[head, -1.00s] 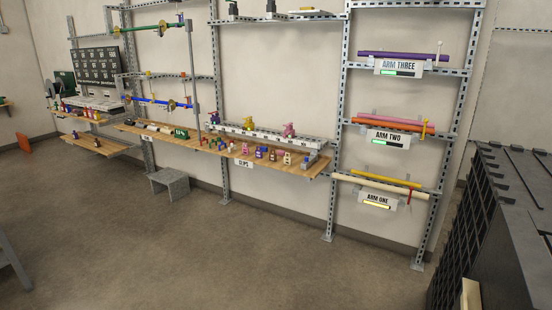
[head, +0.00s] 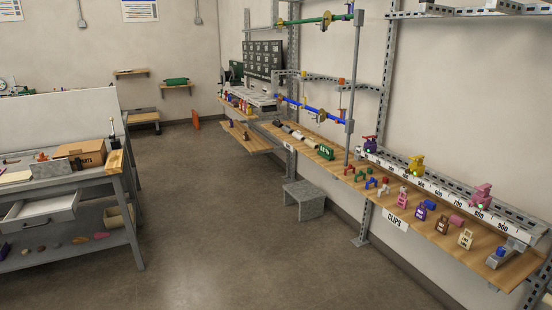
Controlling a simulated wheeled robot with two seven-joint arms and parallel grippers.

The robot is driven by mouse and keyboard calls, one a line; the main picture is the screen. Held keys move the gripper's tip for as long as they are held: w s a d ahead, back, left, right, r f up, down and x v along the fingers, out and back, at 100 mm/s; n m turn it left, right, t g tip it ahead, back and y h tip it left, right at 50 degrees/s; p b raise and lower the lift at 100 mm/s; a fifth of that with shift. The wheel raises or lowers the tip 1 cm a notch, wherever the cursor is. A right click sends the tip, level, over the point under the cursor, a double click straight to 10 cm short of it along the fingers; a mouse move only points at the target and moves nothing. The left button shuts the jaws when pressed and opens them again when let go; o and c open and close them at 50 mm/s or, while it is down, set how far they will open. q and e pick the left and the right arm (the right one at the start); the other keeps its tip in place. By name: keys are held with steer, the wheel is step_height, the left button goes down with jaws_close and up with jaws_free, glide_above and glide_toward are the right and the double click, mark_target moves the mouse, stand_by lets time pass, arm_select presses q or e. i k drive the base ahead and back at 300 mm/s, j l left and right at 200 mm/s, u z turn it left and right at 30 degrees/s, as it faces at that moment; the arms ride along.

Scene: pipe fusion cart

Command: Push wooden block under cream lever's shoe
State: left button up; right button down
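Neither of my grippers is in view. I see no lever that I can pick out as the cream one and no shoe. I cannot pick out the wooden block for certain. A light wooden piece (head: 115,160) lies at the right end of the grey workbench (head: 62,182) at left, next to a brown box (head: 80,150), but it is too small to tell what it is.
A wooden shelf (head: 425,232) with several clips and a numbered rail (head: 440,192) runs along the right wall. A grey step stool (head: 304,200) stands on the floor beside it. An open drawer (head: 40,211) juts from the workbench. The middle floor is clear.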

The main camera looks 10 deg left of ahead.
mark_target(115, 164)
steer(key=i+j+u, duration=0.15)
steer(key=i+u, duration=0.25)
steer(key=i, duration=0.2)
steer(key=i+u, duration=0.45)
steer(key=i+l+u, duration=0.4)
steer(key=i, duration=0.25)
steer(key=i+j+u, duration=0.1)
steer(key=i+j, duration=0.15)
steer(key=i, duration=0.15)
steer(key=i+j+u, duration=0.1)
steer(key=i+j, duration=0.15)
steer(key=i+j+u, duration=0.1)
steer(key=i, duration=0.4)
steer(key=i+j+u, duration=0.1)
steer(key=i+j, duration=0.15)
steer(key=i, duration=0.15)
